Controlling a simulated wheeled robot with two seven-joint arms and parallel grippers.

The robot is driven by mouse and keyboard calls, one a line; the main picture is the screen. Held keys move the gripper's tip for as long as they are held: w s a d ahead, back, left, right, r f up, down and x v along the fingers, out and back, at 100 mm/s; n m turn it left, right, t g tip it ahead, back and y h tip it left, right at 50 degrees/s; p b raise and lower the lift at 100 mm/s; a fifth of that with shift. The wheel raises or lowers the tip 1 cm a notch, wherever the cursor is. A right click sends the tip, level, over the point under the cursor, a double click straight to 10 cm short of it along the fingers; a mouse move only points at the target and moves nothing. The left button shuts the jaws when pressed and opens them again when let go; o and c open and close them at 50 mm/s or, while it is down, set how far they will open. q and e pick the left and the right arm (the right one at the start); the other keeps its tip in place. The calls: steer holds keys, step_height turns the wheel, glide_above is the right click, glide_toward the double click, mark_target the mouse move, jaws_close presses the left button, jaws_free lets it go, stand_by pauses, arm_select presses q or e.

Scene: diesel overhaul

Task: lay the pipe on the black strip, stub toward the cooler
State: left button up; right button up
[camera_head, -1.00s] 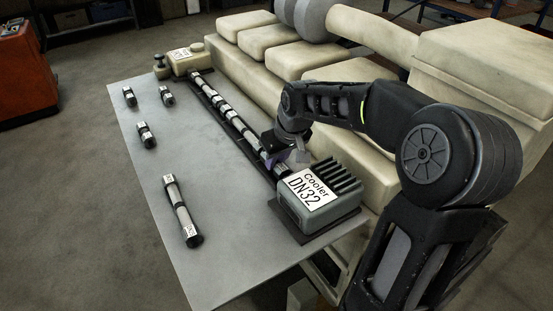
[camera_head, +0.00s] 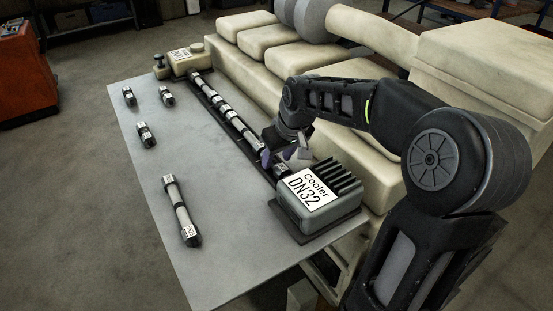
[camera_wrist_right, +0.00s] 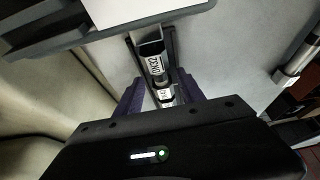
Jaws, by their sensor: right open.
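A row of grey-and-black pipe pieces (camera_head: 228,113) lies along the black strip (camera_head: 238,138). At its near end, a labelled pipe piece (camera_head: 281,172) lies beside the grey cooler (camera_head: 318,205); its label reads DN32 in the right wrist view (camera_wrist_right: 155,66). My right gripper (camera_head: 272,154) is open just above the strip, at the cooler end of the row. In the right wrist view its purple fingers (camera_wrist_right: 163,95) are either side of the pipe line, with a white-labelled part between them. Contact cannot be told. My left gripper is not in view.
A longer loose pipe (camera_head: 181,210) lies on the grey table (camera_head: 225,260). Several short fittings (camera_head: 146,135) lie at the table's left. A beige box (camera_head: 187,60) stands at the strip's far end. The beige engine block (camera_head: 260,75) borders the strip's right side.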

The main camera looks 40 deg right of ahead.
steer(key=v, duration=0.6)
steer(key=shift+s+r, duration=0.1)
steer(key=shift+r, duration=0.05)
stand_by(0.8)
